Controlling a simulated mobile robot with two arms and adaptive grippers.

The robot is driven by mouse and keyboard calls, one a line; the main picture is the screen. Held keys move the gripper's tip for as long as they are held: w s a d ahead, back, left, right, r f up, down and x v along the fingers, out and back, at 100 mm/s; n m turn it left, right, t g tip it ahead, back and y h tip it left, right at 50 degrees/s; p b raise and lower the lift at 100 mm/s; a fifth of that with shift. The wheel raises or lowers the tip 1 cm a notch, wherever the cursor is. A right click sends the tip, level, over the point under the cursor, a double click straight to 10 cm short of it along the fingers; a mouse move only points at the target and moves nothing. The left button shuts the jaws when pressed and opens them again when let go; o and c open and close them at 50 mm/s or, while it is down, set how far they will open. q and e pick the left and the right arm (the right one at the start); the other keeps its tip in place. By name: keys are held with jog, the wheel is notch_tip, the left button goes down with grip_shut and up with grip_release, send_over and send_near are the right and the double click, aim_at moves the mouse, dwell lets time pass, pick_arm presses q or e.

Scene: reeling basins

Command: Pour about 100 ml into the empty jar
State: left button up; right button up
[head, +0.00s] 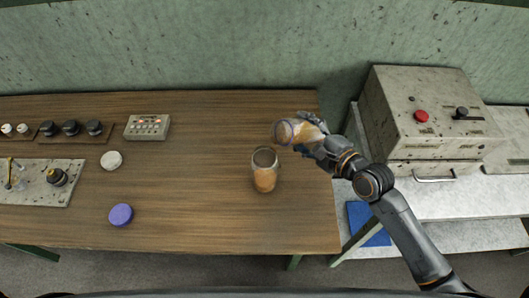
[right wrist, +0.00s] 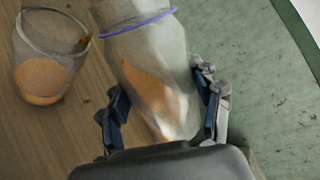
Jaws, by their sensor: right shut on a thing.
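A clear glass jar (head: 265,172) stands upright on the wooden table, near its right end, with orange contents in its lower part. It also shows in the right wrist view (right wrist: 44,72). My right gripper (head: 316,142) is shut on a second clear jar (head: 290,132) with a purple ring at its neck. This held jar (right wrist: 148,75) is tipped well over, its mouth to the left, above and just behind the standing jar. Orange contents lie along its inside. I cannot make out a stream between the jars. My left gripper is not in view.
A purple lid (head: 121,215) and a white lid (head: 111,160) lie on the table's left half. A grey machine (head: 420,115) stands right. The table's middle is clear.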

jog(key=shift+r, duration=0.1)
dwell(0.4)
jog(key=shift+s+a+m+p, duration=0.15)
jog(key=shift+m+p, duration=0.15)
jog(key=shift+m, duration=0.3)
jog(key=f+m+b, duration=0.1)
jog(key=f+m+y+b, duration=0.1)
jog(key=f+m+b, duration=0.1)
jog(key=shift+s+a+y, duration=0.15)
jog(key=shift+a+y, duration=0.15)
jog(key=shift+a, duration=0.05)
jog(key=f+m+b, duration=0.1)
jog(key=b, duration=0.1)
jog(key=f+m+b, duration=0.1)
jog(key=f+b, duration=0.1)
jog(key=f+y+b, duration=0.1)
jog(key=f+b, duration=0.1)
jog(key=shift+w+d+m, duration=0.25)
jog(key=shift+d+m, duration=0.15)
jog(key=shift+w+d+f+m+b, duration=0.1)
jog(key=shift+d+f+m+b, duration=0.15)
jog(key=shift+m+b, duration=0.55)
jog(key=shift+w+f+m+t+y+b, duration=0.15)
jog(key=shift+m+t+y+b, duration=0.3)
jog(key=shift+m, duration=0.65)
